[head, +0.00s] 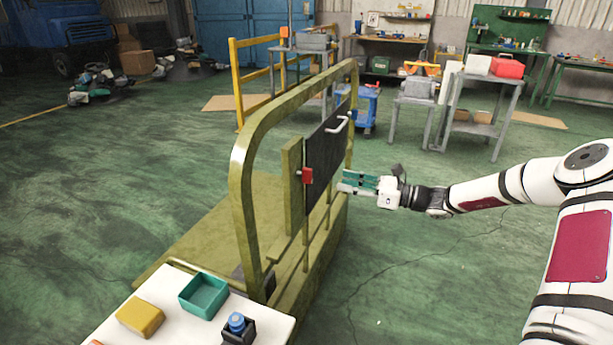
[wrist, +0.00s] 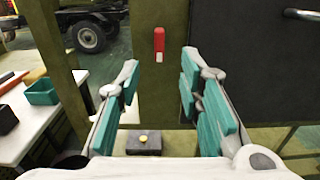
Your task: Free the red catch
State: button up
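The red catch (head: 307,176) is a small block at the left edge of a dark panel (head: 325,150), beside an olive post (head: 291,185) of the cart frame. In the wrist view the catch (wrist: 159,39) is upright, red above with a pale lower end, against the olive post. My gripper (head: 346,183) is to the right of the catch in the head view. In the wrist view my gripper (wrist: 161,62) is open, with nothing between its fingers. The catch appears beyond the fingertips, between them and slightly higher, with no contact visible.
The panel carries a pale bar handle (head: 338,125). The olive tube frame (head: 243,190) surrounds it. A white table (head: 175,328) at the front left holds a green bin (head: 204,295), a yellow block (head: 140,316) and a blue-topped item (head: 237,323). Floor right of the cart is clear.

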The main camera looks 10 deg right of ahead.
aim_at(308, 183)
jog(key=x, duration=1.2)
jog(key=shift+a+b, duration=0.15)
jog(key=shift+b, duration=0.2)
grip_shut()
